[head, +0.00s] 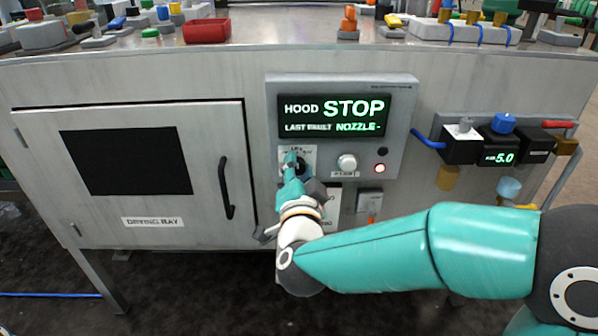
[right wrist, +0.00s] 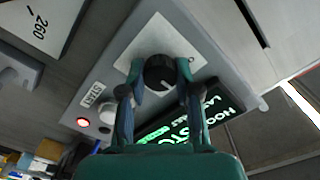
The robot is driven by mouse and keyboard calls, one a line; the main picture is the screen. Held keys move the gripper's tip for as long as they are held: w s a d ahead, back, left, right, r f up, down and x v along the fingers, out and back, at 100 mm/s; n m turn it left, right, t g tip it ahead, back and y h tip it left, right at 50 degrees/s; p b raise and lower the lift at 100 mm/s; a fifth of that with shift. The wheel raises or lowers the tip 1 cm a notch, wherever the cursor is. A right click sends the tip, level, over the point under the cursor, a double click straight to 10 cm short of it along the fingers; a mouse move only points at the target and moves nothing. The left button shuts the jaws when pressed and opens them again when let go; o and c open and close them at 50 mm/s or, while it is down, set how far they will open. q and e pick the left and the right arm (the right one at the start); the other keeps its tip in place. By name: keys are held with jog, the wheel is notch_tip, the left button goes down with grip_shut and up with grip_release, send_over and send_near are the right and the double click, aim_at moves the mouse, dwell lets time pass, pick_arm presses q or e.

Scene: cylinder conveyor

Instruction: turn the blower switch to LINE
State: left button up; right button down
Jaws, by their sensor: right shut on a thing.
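The blower switch is a round black knob (right wrist: 160,72) on a white label plate (right wrist: 181,52). In the head view its plate (head: 309,151) sits below the left part of the panel display, and my fingers cover much of the knob. My right gripper (head: 292,166) reaches the knob from below. In the right wrist view my right gripper (right wrist: 161,82) has one finger on each side of the knob and is shut on it. I cannot read which label the knob points to. My left gripper is not in view.
The display (head: 334,115) reads HOOD STOP and LAST FAULT NOZZLE. The START button (head: 347,162) and a lit red lamp (head: 380,168) are right of the switch. The drying bay door (head: 180,205) with its black handle (head: 226,190) is to the left. Air fittings (head: 500,145) stand at right.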

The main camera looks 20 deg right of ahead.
jog(key=shift+d+f, duration=0.1)
jog(key=c, duration=0.8)
grip_release()
jog(key=shift+s, duration=0.1)
jog(key=v, duration=1.2)
